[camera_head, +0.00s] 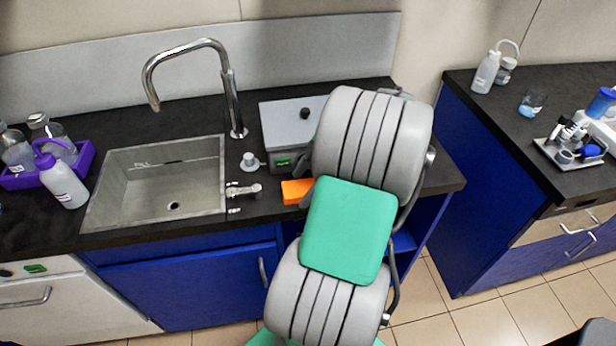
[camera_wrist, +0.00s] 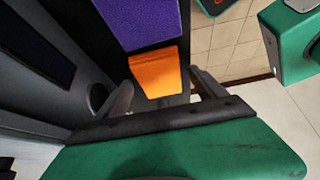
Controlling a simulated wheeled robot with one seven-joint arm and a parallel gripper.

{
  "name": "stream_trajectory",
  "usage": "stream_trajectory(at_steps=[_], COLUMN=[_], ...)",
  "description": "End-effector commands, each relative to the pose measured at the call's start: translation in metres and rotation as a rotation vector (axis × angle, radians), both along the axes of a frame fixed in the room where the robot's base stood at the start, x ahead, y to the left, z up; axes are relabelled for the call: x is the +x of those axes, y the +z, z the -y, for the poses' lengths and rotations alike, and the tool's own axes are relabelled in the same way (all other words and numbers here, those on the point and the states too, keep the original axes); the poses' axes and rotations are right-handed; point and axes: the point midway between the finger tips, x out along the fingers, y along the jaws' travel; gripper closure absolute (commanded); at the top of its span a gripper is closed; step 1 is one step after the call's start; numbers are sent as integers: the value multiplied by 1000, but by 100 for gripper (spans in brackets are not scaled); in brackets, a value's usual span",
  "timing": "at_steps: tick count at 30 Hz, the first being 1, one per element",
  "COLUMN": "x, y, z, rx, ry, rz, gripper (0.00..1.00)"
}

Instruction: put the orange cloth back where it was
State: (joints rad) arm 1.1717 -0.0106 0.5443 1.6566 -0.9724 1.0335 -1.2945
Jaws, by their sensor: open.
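The orange cloth (camera_head: 296,191) lies on the dark counter, right of the sink and in front of a grey box device. My arm covers part of it in the head view. In the wrist view the orange cloth (camera_wrist: 158,73) shows just beyond and between the fingertips of my gripper (camera_wrist: 160,97). The fingers are apart, one on each side of it in the picture. I cannot tell how far the cloth is from them or whether they touch it. My gripper is hidden behind my arm in the head view.
The sink (camera_head: 160,185) with its tall tap (camera_head: 230,95) is left of the cloth. The grey box (camera_head: 288,125) stands behind it. A purple tray (camera_head: 84,158) with bottles is at the far left. Another counter (camera_head: 500,115) stands right, across a tiled floor gap.

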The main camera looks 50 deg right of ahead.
Motion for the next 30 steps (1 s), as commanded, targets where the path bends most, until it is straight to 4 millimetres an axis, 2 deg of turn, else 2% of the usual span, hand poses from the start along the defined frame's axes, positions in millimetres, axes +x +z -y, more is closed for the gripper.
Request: stream_trajectory(at_steps=[5, 12, 15, 21, 23, 26, 29, 30], x=[-8, -26, -31, -34, -26, 2, 37, 48], y=[28, 84, 99, 106, 107, 112, 117, 119], z=[13, 38, 45, 48, 41, 11, -41, -66], rx=[-3, -1, 0, -1, -1, 0, -11, -20], ry=[-3, -3, -1, -1, -12, -68, -175, -231], rz=[1, 0, 0, -3, -13, -62, -135, -167], gripper=[20, 20, 20, 20, 20, 20, 20, 20])
